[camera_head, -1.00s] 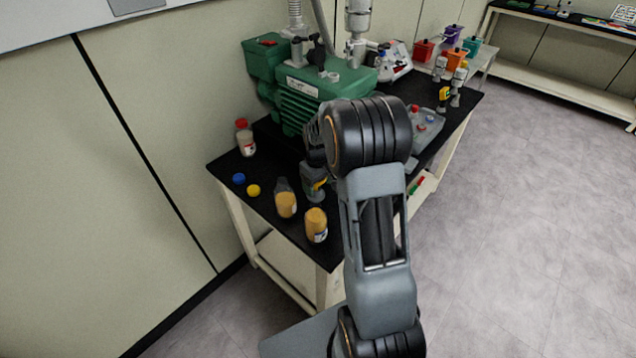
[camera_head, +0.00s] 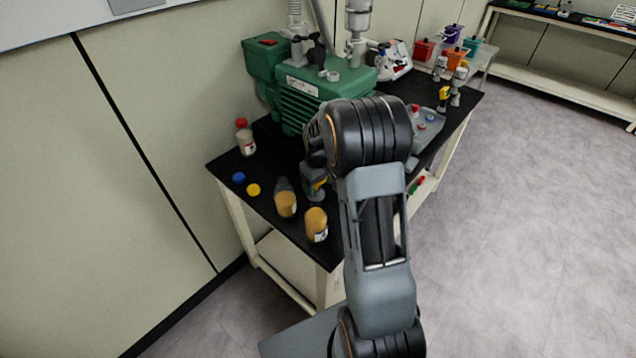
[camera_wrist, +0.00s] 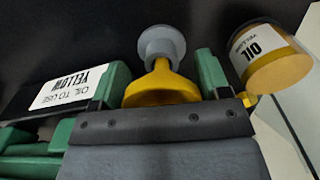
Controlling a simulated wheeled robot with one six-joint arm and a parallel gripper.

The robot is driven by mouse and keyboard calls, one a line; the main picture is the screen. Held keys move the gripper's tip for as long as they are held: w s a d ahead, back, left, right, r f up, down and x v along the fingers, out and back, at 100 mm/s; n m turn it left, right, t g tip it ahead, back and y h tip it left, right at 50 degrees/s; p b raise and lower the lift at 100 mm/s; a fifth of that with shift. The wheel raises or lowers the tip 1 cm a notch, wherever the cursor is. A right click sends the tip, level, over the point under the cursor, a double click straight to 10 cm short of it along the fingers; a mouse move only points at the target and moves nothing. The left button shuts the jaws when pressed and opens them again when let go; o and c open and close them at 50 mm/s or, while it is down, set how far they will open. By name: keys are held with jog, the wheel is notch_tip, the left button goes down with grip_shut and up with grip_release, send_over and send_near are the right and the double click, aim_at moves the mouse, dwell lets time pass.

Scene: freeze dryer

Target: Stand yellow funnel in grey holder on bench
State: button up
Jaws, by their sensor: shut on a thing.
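In the wrist view my gripper (camera_wrist: 160,82) has its green fingers closed on either side of the yellow funnel (camera_wrist: 163,86). The funnel's wide end faces the camera and its narrow end points at the round grey holder (camera_wrist: 162,43). The two overlap in this view, and I cannot tell whether the spout is inside the holder. In the head view my gripper (camera_head: 317,188) is low over the near end of the black bench (camera_head: 226,166). My arm hides most of the funnel and holder there.
Amber bottles (camera_head: 286,205) (camera_head: 317,226) stand near the gripper; one labelled OIL shows in the wrist view (camera_wrist: 272,68). Blue (camera_head: 238,177) and yellow (camera_head: 253,190) caps, a red-capped bottle (camera_head: 245,140) and a green pump (camera_head: 305,95) share the bench.

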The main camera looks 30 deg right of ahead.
jog(key=shift+f+b, duration=0.45)
jog(key=shift+f, duration=0.2)
dwell(0.4)
jog(key=o, duration=1)
jog(key=shift+c, duration=0.2)
jog(key=shift+r, duration=0.15)
jog(key=shift+w+r, duration=0.1)
jog(key=shift+r, duration=0.15)
notch_tip(320, 180, up, 13)
jog(key=shift+a, duration=0.1)
